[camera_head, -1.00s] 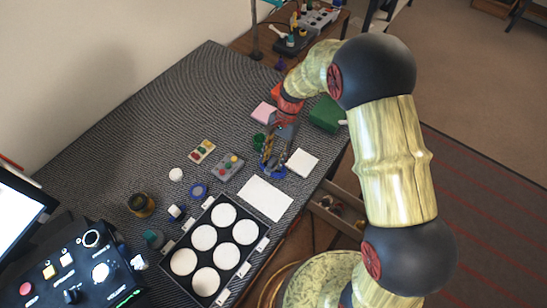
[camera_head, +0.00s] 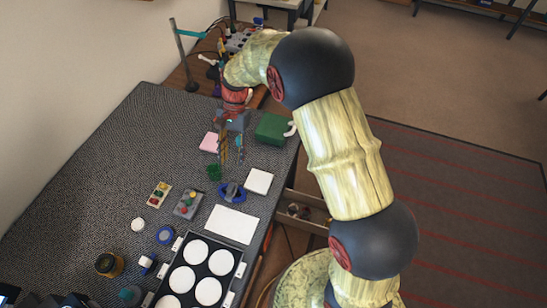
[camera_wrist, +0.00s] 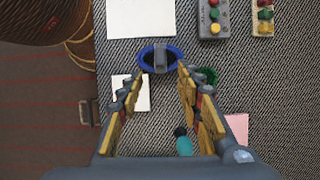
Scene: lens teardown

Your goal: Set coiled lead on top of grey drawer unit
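A blue oval loop with a grey piece across it (camera_head: 231,192), which looks like the coiled lead, lies flat on the dark patterned worktop. It also shows in the wrist view (camera_wrist: 146,65), just beyond my fingertips. My gripper (camera_head: 230,158) is above the worktop, farther back than the loop. In the wrist view my gripper (camera_wrist: 156,80) has its fingers spread, with nothing held between them. I cannot pick out a grey drawer unit for certain; a grey piece of furniture (camera_head: 292,17) stands at the back, partly cut off.
A white square (camera_head: 259,181), a green piece (camera_head: 214,173), a pink block (camera_head: 209,142) and a green box (camera_head: 271,129) surround the loop. A tray of white discs (camera_head: 242,268) lies nearer. An open drawer (camera_head: 307,201) projects from the worktop's right side.

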